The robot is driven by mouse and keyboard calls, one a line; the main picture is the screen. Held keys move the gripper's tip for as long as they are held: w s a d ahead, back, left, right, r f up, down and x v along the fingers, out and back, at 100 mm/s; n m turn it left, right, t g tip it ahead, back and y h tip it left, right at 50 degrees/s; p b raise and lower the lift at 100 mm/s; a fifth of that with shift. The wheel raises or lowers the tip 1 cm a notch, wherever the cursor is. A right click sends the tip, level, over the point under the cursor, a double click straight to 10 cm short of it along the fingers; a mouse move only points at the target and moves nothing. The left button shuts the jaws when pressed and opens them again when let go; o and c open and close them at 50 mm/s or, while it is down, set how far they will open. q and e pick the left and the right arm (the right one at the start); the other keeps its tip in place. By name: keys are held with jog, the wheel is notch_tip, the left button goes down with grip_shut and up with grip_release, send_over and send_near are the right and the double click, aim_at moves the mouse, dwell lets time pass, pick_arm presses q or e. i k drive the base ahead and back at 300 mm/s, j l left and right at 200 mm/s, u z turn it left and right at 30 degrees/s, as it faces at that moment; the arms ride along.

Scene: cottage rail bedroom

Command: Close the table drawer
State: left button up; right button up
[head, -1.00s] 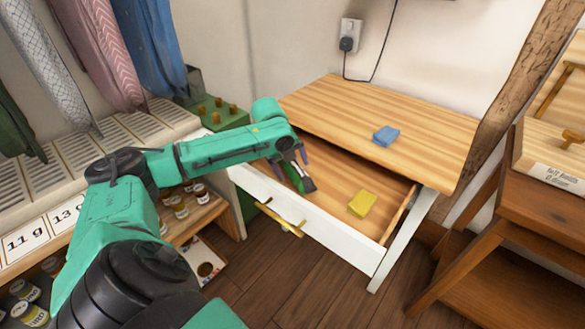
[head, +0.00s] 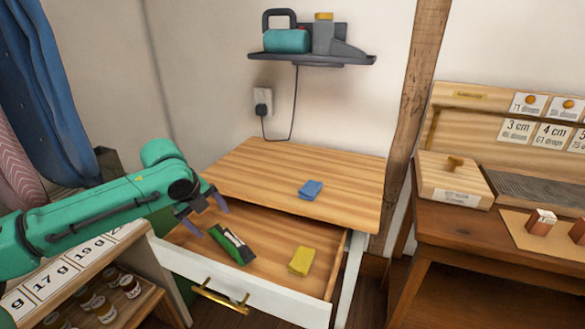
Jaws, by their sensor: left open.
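The table (head: 330,207) has a wooden top and a white-fronted drawer (head: 275,297) that stands pulled out. The drawer's brass handle (head: 220,298) is on its front. Inside the drawer lie a green and black item (head: 231,245) and a yellow block (head: 302,260). My left gripper (head: 208,220) is open over the left part of the drawer, just beside the green and black item, with nothing between its fingers. My right gripper is not in view.
A blue block (head: 310,189) lies on the tabletop. A low shelf with jars (head: 130,286) stands to the left. A brown wooden desk (head: 490,240) stands to the right. A wall shelf (head: 312,58) hangs above, with a power socket (head: 262,97) below it.

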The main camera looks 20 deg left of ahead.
aim_at(265, 283)
jog(key=k, duration=1)
